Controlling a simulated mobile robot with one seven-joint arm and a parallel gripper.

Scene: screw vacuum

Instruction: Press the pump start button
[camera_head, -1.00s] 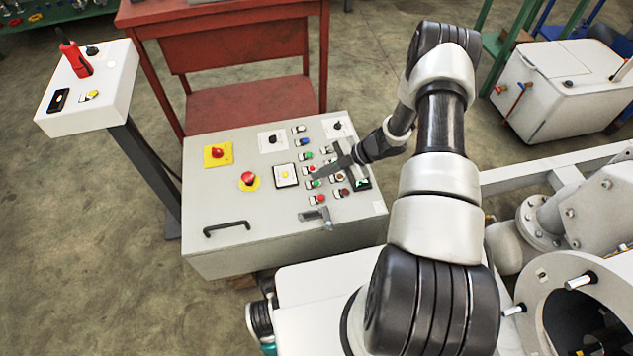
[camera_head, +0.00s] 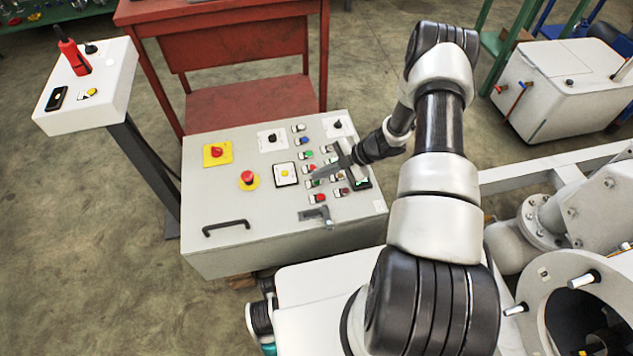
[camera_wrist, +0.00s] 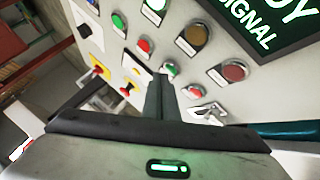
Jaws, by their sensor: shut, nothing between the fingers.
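The grey control panel (camera_head: 220,190) carries rows of small coloured buttons on its right half. My gripper (camera_head: 319,173) is shut and empty, low over these rows, and hides some of them. In the wrist view, the closed fingertips (camera_wrist: 158,82) point at the panel beside a green button (camera_wrist: 172,69). A red button (camera_wrist: 193,90) is to their right and another red button (camera_wrist: 143,45) is above left. Another green button (camera_wrist: 118,21) is farther up. The label plates are too small to read, so I cannot tell which is pump start. Contact cannot be told.
A grey handle (camera_head: 318,214) sticks up near the panel's lower edge. A red emergency knob (camera_head: 248,177) and a black bar handle (camera_head: 226,228) are to the left. A lit green display (camera_wrist: 262,20) is beside the buttons.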

